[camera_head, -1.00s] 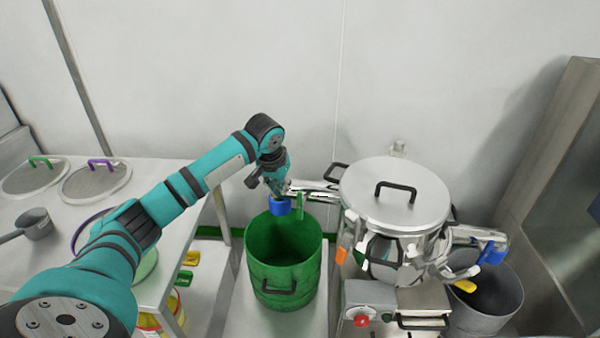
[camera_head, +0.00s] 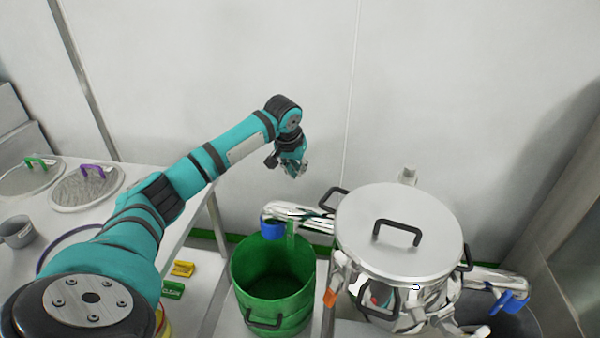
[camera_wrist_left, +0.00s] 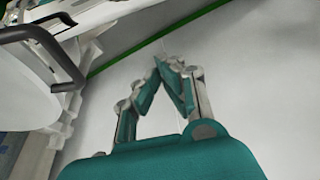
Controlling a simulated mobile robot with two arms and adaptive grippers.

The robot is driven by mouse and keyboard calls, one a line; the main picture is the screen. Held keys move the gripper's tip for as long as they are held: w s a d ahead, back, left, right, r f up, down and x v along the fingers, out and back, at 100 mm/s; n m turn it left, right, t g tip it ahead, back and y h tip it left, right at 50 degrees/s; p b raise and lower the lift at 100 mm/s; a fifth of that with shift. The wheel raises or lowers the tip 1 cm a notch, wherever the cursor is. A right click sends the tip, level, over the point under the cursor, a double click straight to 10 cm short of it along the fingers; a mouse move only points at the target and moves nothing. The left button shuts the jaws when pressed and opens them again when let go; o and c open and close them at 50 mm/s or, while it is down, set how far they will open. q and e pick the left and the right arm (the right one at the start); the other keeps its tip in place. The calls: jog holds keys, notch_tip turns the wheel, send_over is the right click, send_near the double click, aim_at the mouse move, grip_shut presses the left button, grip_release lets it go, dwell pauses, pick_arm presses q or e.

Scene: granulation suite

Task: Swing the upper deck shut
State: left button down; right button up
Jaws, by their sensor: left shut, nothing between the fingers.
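The upper deck (camera_head: 399,248) is a round steel drum top with a black handle on its flat lid, right of centre in the head view. A black side handle (camera_head: 334,200) sticks out at its left. In the left wrist view the rim of the deck and a black handle (camera_wrist_left: 50,40) show at the upper left. My left gripper (camera_head: 297,172) is shut and empty, above and left of the deck in front of the wall, apart from it. Its fingertips meet in the left wrist view (camera_wrist_left: 168,72). My right gripper is not in view.
A steel spout with a blue cuff (camera_head: 272,230) reaches left over a green bucket (camera_head: 273,309). Another spout with a blue clip (camera_head: 512,302) points right. A white table (camera_head: 130,205) with mesh sieves stands left. The wall lies close behind; space above the bucket is free.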

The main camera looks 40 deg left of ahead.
pick_arm(q)
notch_tip(320, 180, down, 8)
jog(key=s+p, duration=0.1)
jog(key=p, duration=0.1)
jog(key=shift+s+d+f+p, duration=0.15)
jog(key=shift+f+p, duration=0.05)
jog(key=shift+p, duration=0.1)
